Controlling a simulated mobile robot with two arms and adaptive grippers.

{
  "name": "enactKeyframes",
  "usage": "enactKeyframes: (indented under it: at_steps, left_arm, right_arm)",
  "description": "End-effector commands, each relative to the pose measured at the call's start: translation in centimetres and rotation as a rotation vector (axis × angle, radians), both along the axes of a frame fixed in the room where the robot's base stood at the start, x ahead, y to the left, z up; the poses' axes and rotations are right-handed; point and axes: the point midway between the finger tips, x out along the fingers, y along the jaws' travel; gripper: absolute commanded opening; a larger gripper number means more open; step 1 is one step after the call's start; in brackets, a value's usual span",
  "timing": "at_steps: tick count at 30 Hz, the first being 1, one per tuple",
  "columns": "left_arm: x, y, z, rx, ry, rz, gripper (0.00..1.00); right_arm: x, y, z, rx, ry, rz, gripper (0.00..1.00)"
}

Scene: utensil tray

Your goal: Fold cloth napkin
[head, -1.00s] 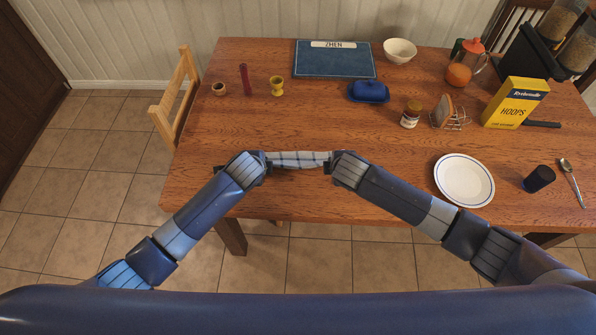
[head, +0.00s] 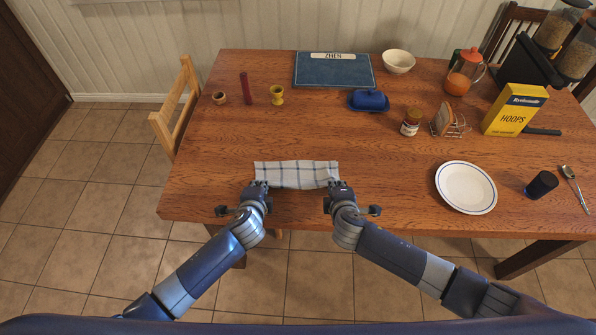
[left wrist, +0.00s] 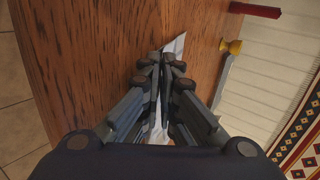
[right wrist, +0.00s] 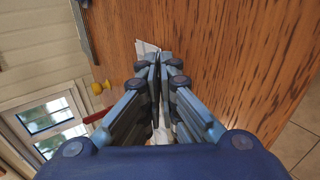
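The white cloth napkin with dark check lines (head: 297,174) lies as a wide, narrow strip near the table's front edge. My left gripper (head: 259,186) is at its near left corner and my right gripper (head: 337,186) at its near right corner. In the left wrist view, the left fingers (left wrist: 162,58) are closed together, with white napkin cloth (left wrist: 176,46) showing past the tips. In the right wrist view, the right fingers (right wrist: 157,60) are likewise closed, with cloth (right wrist: 146,47) at the tips. The pinched cloth itself is hidden between the fingers.
The wooden table (head: 380,160) is clear around the napkin. A plate (head: 466,187) and dark cup (head: 541,184) stand to the right. A jar (head: 411,122), toast rack (head: 448,121) and butter dish (head: 369,100) are further back. An egg cup (head: 277,95) is at back left.

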Motion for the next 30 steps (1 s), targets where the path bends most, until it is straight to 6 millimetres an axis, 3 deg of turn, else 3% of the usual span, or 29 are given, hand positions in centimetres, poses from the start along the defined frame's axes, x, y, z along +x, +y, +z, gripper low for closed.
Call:
enactKeyframes:
  at_steps: [1,3,6,17,30]
  left_arm:
    - [0.0,0.0,0.0,0.000,0.000,0.000,0.00]
    - [0.0,0.0,0.0,0.000,0.001,0.000,0.18]
    - [0.0,0.0,0.0,0.000,0.001,0.000,0.37]
    - [-0.1,0.0,0.1,-0.001,0.001,0.001,0.37]
    - [-3.3,0.0,5.6,-0.001,0.001,-0.001,0.37]
  right_arm:
    - [0.0,0.0,0.0,0.000,0.000,0.000,0.00]
    - [0.0,0.0,0.0,0.000,0.001,0.000,0.18]
    - [0.0,0.0,0.0,0.000,0.001,0.000,0.37]
    - [-0.1,0.0,0.1,0.000,0.001,0.000,0.37]
    - [-3.3,0.0,5.6,0.002,0.001,0.001,0.37]
